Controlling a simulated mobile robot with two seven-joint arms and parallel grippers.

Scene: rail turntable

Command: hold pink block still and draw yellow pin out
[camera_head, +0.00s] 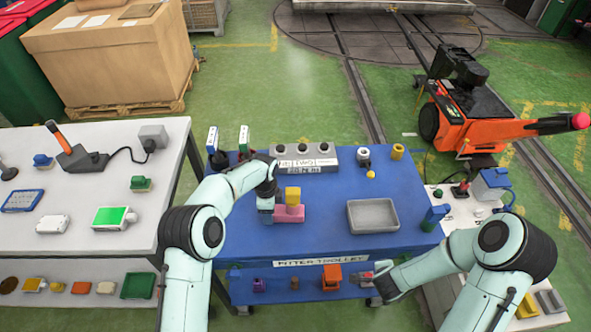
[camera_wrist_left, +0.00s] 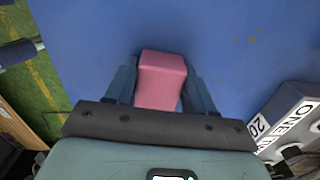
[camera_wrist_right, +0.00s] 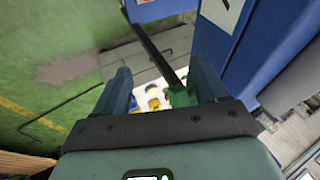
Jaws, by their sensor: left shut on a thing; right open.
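The pink block (camera_head: 290,214) rests on the blue trolley top (camera_head: 320,235). A yellow piece (camera_head: 292,196), which looks like the yellow pin, stands up from the pink block. My left gripper (camera_head: 267,204) is shut on the left part of the pink block. In the left wrist view the pink block (camera_wrist_left: 161,80) sits between the two fingers, and the yellow piece cannot be made out there. My right gripper (camera_head: 372,274) is open and empty, low in front of the trolley's front edge, well apart from the block. Its spread fingers show in the right wrist view (camera_wrist_right: 162,88).
A grey tray (camera_head: 373,229) lies to the right of the block. A grey holder with dark round openings (camera_head: 304,157) stands behind it. A yellow ball (camera_head: 371,175) and an orange-yellow cylinder (camera_head: 398,151) are at the back right. Trolley top between block and tray is clear.

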